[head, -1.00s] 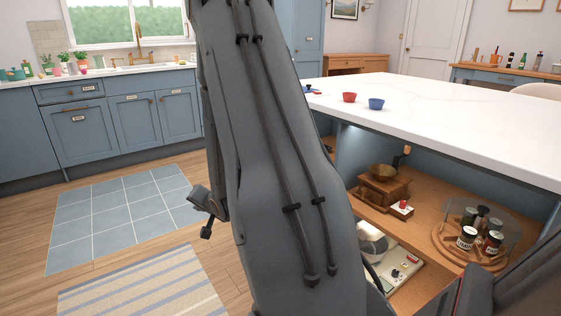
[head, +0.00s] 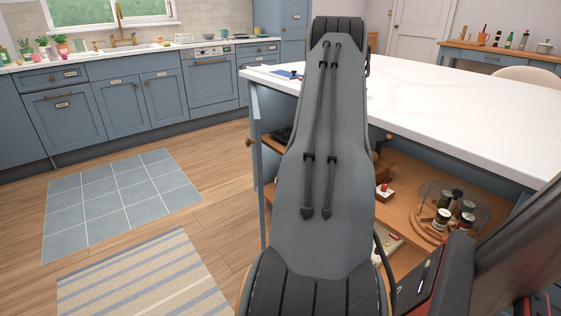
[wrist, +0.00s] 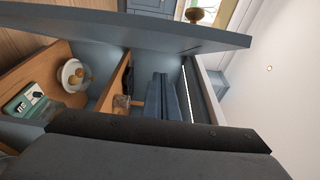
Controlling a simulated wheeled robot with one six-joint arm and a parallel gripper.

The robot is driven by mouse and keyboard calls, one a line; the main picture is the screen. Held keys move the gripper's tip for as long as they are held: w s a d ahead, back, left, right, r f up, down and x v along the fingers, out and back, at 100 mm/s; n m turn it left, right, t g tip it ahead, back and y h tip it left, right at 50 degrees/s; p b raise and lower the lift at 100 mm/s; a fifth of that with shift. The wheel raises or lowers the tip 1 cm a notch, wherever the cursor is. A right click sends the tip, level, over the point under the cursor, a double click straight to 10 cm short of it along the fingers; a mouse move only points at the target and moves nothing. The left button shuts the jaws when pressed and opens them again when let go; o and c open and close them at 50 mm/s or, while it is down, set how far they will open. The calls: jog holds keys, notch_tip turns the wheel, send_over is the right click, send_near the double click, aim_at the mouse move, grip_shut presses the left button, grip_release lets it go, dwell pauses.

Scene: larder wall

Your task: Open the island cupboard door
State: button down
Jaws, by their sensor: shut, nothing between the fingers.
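The island cupboard door (head: 257,165) stands swung out at the left end of the island in the head view, seen nearly edge-on, with a brass knob (head: 250,143) on its left side. In the wrist view the blue door (wrist: 120,32) crosses the top, with the knob (wrist: 195,15) on its far side. The cupboard interior with wooden shelves (wrist: 52,62) shows below it. My gripper (wrist: 160,135) is a dark shape along the bottom of the wrist view, shut and empty, apart from the knob. My arm hides the gripper in the head view.
The white island top (head: 450,95) overhangs the shelves. A round spice rack (head: 440,232) with jars stands on a shelf at right. In the wrist view a white bowl (wrist: 74,74) and a green device (wrist: 25,102) sit inside. Floor left of the island is clear around a striped rug (head: 145,280).

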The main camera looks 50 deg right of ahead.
jog(key=w+d, duration=0.1)
jog(key=w, duration=0.8)
jog(key=shift+w, duration=0.4)
